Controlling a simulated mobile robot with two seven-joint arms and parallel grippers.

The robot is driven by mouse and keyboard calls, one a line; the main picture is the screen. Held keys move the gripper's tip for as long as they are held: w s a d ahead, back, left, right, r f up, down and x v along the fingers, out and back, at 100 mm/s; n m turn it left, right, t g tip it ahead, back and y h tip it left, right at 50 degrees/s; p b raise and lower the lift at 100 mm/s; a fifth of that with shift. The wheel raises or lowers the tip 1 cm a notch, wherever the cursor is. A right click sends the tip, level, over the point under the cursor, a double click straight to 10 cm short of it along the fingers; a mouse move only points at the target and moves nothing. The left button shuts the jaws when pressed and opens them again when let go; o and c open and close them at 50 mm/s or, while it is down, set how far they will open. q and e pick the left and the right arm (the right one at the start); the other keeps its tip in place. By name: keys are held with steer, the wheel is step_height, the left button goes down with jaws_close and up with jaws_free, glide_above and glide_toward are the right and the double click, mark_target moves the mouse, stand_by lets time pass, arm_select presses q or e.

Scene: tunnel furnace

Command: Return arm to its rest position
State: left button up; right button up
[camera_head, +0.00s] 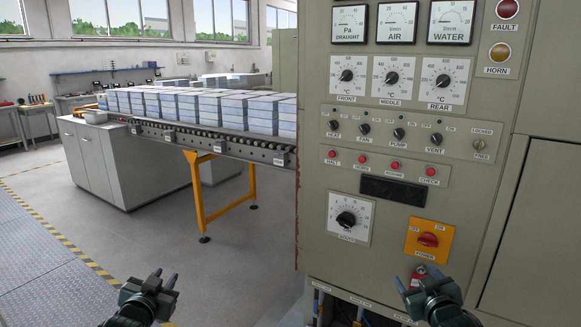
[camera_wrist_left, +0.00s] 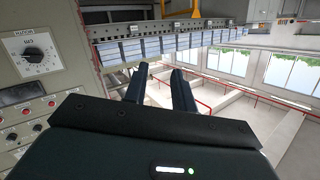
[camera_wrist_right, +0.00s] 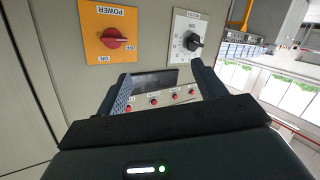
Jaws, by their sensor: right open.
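My left gripper (camera_head: 162,281) is low in the head view, left of the control cabinet (camera_head: 320,262), over the floor. Its two fingers stand apart with nothing between them, as the left wrist view (camera_wrist_left: 160,82) also shows. My right gripper (camera_head: 415,280) is low in front of the cabinet, below the red power switch (camera_head: 428,240) on its orange plate. Its fingers are apart and empty in the right wrist view (camera_wrist_right: 160,85). In that view the panel's dark display and red buttons show beyond the fingers, and the power switch (camera_wrist_right: 115,38) is at upper left.
The cabinet fills the right side, with gauges, dials and a round knob (camera_head: 346,219). A roller conveyor (camera_head: 215,139) with stacked pale blocks (camera_head: 190,105) is at the back left, on a yellow leg (camera_head: 200,200). The floor (camera_head: 100,215) at left is clear.

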arm_select(q)
steer(key=s+d+f+g+h, duration=0.1)
steer(key=s+d+f, duration=0.4)
steer(key=s, duration=0.6)
steer(key=s+d+f+g+h, duration=0.1)
steer(key=s+d+f, duration=0.4)
steer(key=s, duration=0.6)
steer(key=s+d+f+g+h, duration=0.1)
steer(key=s+d+f+g, duration=0.2)
steer(key=s, duration=0.8)
step_height(320, 180, down, 3)
steer(key=d, duration=0.2)
steer(key=shift+d+h, duration=0.3)
arm_select(e)
steer(key=s+a+f+g+y, duration=0.1)
steer(key=s+a+f, duration=0.4)
steer(key=s, duration=0.6)
steer(key=s+a+f+g+y, duration=0.1)
steer(key=s+a+f, duration=0.4)
steer(key=s, duration=0.6)
steer(key=s+a+f+g+y, duration=0.1)
steer(key=s+a+f+g, duration=0.2)
steer(key=s, duration=0.8)
step_height(320, 180, down, 3)
steer(key=a, duration=0.2)
steer(key=shift+a+y, duration=0.3)
arm_select(q)
steer(key=shift+s+r, duration=0.1)
arm_select(e)
steer(key=shift+s+r, duration=0.1)
